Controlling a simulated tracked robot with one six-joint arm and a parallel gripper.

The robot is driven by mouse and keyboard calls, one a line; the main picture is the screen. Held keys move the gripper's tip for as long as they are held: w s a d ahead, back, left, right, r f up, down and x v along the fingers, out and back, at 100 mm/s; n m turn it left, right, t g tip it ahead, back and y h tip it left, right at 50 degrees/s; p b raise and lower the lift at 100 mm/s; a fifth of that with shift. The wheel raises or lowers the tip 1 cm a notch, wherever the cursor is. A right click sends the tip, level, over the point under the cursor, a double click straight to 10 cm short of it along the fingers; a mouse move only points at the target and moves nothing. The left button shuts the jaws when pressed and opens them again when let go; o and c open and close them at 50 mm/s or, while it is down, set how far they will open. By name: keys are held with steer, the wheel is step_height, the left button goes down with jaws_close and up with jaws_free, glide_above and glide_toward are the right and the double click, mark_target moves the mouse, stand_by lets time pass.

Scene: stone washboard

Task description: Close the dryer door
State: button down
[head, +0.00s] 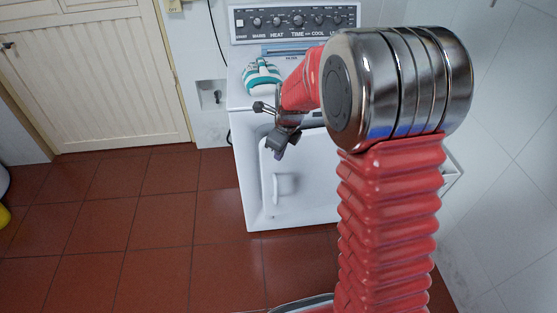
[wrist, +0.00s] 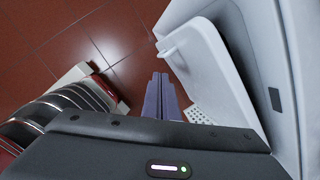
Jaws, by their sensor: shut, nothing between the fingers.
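The white dryer (head: 244,170) stands against the wall, partly hidden by my arm. Its door (head: 305,200) has a pale handle (head: 283,188) low on its left side. In the wrist view the door (wrist: 215,75) stands out at an angle from the dryer body (wrist: 282,55), so it looks ajar; how far is hard to tell. My gripper (head: 279,152) is in front of the door's upper part in the head view. In the wrist view its fingers (wrist: 160,80) are together and empty, beside the door. I cannot tell whether they touch it.
A teal and white item (head: 262,77) lies on the dryer's top, below the control panel (head: 295,21). The red tiled floor (head: 130,210) is clear to the left, up to a cream room door (head: 90,80). A tiled wall (head: 510,130) bounds the right side.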

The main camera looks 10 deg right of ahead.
steer(key=s+a+r+n+t, duration=0.1)
steer(key=s+r+n, duration=1.2)
steer(key=s+r, duration=0.1)
steer(key=s+r+n+t, duration=0.1)
steer(key=s+r+n, duration=0.3)
steer(key=s+n, duration=1)
steer(key=shift+s+h, duration=0.3)
steer(key=shift+s, duration=0.95)
steer(key=shift+a, duration=0.1)
